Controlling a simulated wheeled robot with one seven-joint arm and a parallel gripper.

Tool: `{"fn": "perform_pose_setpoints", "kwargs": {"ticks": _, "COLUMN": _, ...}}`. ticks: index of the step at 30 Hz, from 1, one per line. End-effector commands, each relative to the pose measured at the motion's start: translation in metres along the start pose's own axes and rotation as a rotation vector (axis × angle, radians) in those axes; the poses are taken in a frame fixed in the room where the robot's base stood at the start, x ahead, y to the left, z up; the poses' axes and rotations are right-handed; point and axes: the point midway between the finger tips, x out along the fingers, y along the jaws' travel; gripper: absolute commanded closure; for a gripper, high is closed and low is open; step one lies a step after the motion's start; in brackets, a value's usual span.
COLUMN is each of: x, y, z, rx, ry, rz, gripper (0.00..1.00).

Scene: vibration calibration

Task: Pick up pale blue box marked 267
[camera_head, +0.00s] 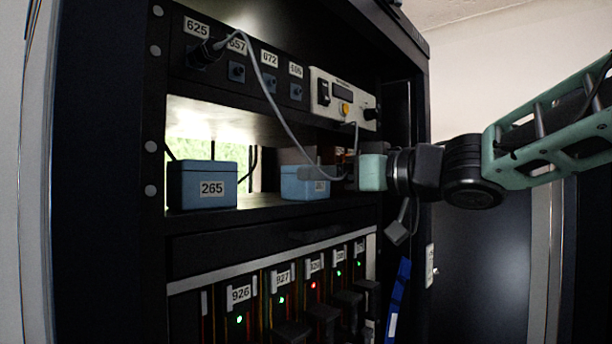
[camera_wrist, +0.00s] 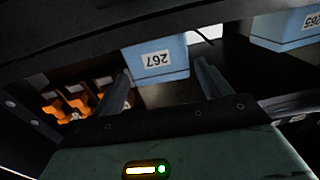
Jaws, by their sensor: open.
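The pale blue box marked 267 (camera_wrist: 172,72) shows in the wrist view, its label upside down, just beyond and between the fingertips. In the head view the right-hand pale blue box (camera_head: 304,184) stands on the rack shelf, its label partly covered by my gripper (camera_head: 325,174). My gripper reaches in from the right at shelf height. In the wrist view my gripper (camera_wrist: 163,82) has its two fingers spread apart with nothing held between them. I cannot tell whether a finger touches the box.
A blue box marked 265 (camera_head: 203,186) stands left on the same shelf (camera_head: 250,205). A grey cable (camera_head: 275,105) hangs from the upper panel across the shelf opening. Orange-fronted parts (camera_wrist: 75,103) lie beside the box. Modules with lights (camera_head: 285,290) fill the rack below.

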Motion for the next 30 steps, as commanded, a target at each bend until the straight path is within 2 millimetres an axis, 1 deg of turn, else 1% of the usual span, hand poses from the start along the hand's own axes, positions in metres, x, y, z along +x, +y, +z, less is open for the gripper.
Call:
{"fn": "perform_pose_setpoints", "kwargs": {"ticks": 1, "x": 0.008, "y": -0.001, "z": -0.003, "rx": 0.002, "ry": 0.000, "rz": -0.002, "gripper": 0.24}}
{"fn": "perform_pose_setpoints", "kwargs": {"ticks": 4, "x": 0.017, "y": -0.001, "z": -0.002, "rx": 0.001, "ry": 0.001, "rz": -0.001, "gripper": 0.24}}
{"fn": "perform_pose_setpoints", "kwargs": {"ticks": 7, "x": 0.020, "y": 0.000, "z": -0.001, "rx": 0.000, "ry": 0.001, "rz": 0.001, "gripper": 0.24}}
{"fn": "perform_pose_setpoints", "kwargs": {"ticks": 12, "x": 0.020, "y": 0.000, "z": -0.001, "rx": 0.000, "ry": 0.001, "rz": 0.001, "gripper": 0.24}}
{"fn": "perform_pose_setpoints", "kwargs": {"ticks": 13, "x": 0.020, "y": 0.000, "z": -0.001, "rx": 0.000, "ry": 0.001, "rz": 0.001, "gripper": 0.29}}
{"fn": "perform_pose_setpoints", "kwargs": {"ticks": 16, "x": 0.019, "y": 0.000, "z": -0.001, "rx": 0.000, "ry": 0.001, "rz": 0.001, "gripper": 0.57}}
{"fn": "perform_pose_setpoints", "kwargs": {"ticks": 17, "x": 0.019, "y": 0.000, "z": -0.001, "rx": 0.000, "ry": 0.001, "rz": 0.001, "gripper": 0.63}}
{"fn": "perform_pose_setpoints", "kwargs": {"ticks": 26, "x": 0.019, "y": 0.000, "z": -0.002, "rx": -0.001, "ry": 0.002, "rz": 0.001, "gripper": 0.62}}
{"fn": "perform_pose_setpoints", "kwargs": {"ticks": 30, "x": 0.019, "y": 0.000, "z": -0.009, "rx": -0.003, "ry": 0.004, "rz": 0.001, "gripper": 0.62}}
